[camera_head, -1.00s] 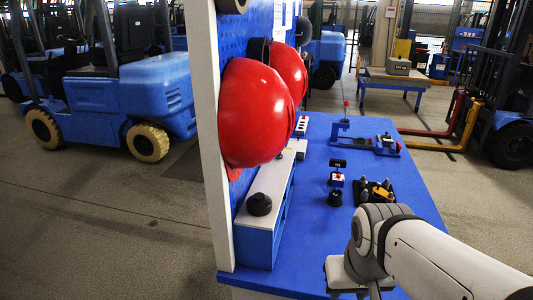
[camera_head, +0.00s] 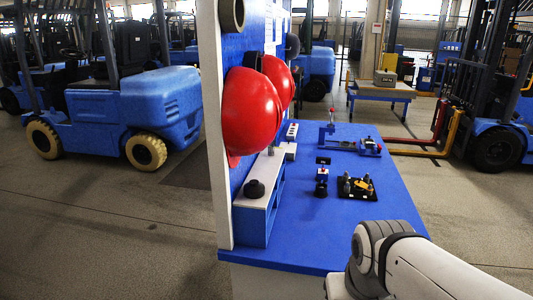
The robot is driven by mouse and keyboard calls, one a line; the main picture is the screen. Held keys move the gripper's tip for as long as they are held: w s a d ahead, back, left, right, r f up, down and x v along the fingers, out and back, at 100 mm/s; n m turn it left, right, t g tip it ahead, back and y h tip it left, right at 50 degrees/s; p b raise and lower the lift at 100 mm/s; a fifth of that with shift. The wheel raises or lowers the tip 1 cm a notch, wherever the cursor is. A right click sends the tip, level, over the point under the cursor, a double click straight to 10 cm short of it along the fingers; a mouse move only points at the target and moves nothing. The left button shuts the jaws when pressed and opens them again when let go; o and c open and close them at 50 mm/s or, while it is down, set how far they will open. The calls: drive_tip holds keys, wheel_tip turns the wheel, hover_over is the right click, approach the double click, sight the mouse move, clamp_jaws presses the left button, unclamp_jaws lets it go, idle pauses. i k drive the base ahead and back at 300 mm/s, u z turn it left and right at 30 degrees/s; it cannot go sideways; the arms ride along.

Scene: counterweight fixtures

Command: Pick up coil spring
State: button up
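I cannot make out a coil spring with certainty; the small parts on the blue workbench (camera_head: 310,228) are too small to tell apart. A black tray (camera_head: 372,195) near the right edge of the bench holds several small dark and yellow items. My arm reaches in from the lower right corner, in front of the bench's near edge. My gripper is not in view, cut off by the bottom of the frame.
A blue clamp-like fixture (camera_head: 368,147) stands at the back. The bench's near middle is clear. Forklifts (camera_head: 120,100) stand around.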

sight(269, 152)
drive_tip(key=z, duration=0.1)
drive_tip(key=i, duration=0.9)
drive_tip(key=u, duration=0.05)
